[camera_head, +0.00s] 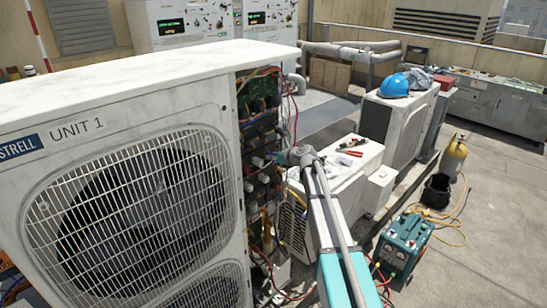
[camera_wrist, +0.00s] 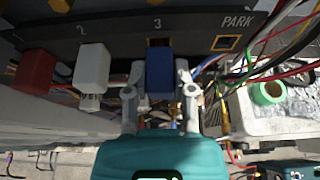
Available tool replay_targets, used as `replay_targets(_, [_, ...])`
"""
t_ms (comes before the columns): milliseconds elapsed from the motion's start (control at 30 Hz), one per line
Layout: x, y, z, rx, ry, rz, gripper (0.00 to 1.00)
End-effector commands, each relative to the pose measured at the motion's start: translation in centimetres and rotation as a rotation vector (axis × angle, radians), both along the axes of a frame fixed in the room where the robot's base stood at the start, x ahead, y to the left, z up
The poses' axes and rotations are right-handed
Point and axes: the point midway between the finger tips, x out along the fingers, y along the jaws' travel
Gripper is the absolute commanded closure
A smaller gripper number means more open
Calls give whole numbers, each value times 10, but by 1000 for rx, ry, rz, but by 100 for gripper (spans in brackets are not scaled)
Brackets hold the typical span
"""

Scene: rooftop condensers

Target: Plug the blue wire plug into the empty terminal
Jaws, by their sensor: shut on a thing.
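The blue wire plug (camera_wrist: 160,72) is between the two fingers of my gripper (camera_wrist: 160,92) in the wrist view. My gripper is shut on it. The plug's top end is at the lower edge of the dark opening of terminal 3 (camera_wrist: 158,42); I cannot tell whether any of it is inside. A black terminal strip (camera_wrist: 120,32) runs across the top. The PARK terminal (camera_wrist: 226,43) to the right is empty, with a yellowish rim. A white plug (camera_wrist: 93,66) sits at terminal 2. A red plug (camera_wrist: 35,72) sits further left.
Loose wires (camera_wrist: 262,55) hang right of the plug, near a green roll (camera_wrist: 268,92). In the head view, the Unit 1 condenser (camera_head: 120,180) stands left of my arm, its wired side open. A white box (camera_head: 345,180) with tools stands close to the right.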

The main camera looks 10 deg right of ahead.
Motion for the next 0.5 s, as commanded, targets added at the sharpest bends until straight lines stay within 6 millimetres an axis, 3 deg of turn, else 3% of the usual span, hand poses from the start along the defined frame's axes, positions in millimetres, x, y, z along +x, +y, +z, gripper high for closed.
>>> replay_targets(500, [5,3,0,0,0,0,100])
